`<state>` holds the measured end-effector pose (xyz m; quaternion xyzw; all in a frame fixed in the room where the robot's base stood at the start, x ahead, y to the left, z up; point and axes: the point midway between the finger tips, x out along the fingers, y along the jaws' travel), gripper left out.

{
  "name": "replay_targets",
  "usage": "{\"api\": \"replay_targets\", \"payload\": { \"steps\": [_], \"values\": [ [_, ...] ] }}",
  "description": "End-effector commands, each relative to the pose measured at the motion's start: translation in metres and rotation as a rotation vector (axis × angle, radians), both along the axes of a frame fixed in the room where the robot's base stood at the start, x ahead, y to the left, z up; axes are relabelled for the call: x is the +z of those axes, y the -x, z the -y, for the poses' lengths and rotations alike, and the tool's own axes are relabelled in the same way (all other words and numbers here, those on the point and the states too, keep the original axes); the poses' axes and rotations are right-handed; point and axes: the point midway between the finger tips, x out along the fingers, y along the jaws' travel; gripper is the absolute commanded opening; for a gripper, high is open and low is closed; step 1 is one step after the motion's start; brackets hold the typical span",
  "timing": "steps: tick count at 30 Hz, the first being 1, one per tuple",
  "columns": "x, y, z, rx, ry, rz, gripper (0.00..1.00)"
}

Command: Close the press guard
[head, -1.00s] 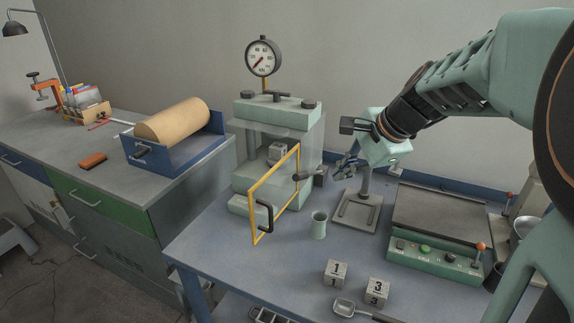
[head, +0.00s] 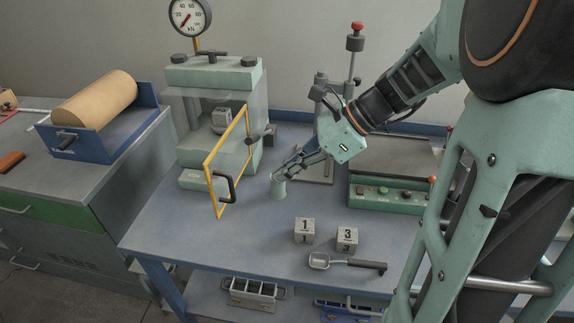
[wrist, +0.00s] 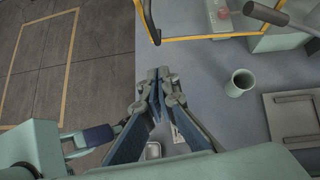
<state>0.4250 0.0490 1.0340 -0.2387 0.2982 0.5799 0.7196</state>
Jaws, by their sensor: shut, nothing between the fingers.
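The press (head: 215,75) stands at the back left of the bench with a dial gauge on top. Its guard is a clear panel in a yellow frame (head: 211,172) with a black handle (head: 232,188); it stands swung out, leaving the front open. A grey block (head: 221,120) sits inside the press. My gripper (head: 276,176) is shut and empty, to the right of the guard and apart from it. In the wrist view my fingertips (wrist: 158,76) are below the black handle (wrist: 150,24), with a clear gap. The yellow frame (wrist: 215,37) crosses the top there.
A pale green cup (wrist: 240,83) stands close to the right of my fingers. Numbered blocks (head: 304,231) and (head: 347,240) and a scoop (head: 320,261) lie near the bench front. The bench's front left is clear.

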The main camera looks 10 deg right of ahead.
Motion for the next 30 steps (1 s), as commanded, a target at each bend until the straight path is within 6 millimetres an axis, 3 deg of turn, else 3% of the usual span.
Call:
{"api": "replay_targets", "payload": {
  "steps": [8, 16, 30],
  "values": [
    [-0.044, -0.008, -0.042, 0.004, 0.0, -0.001, 0.0],
    [-0.04, -0.016, -0.074, 0.003, 0.003, 0.002, 0.0],
    [-0.04, -0.017, -0.078, -0.001, 0.003, 0.001, 0.0]
  ]
}}
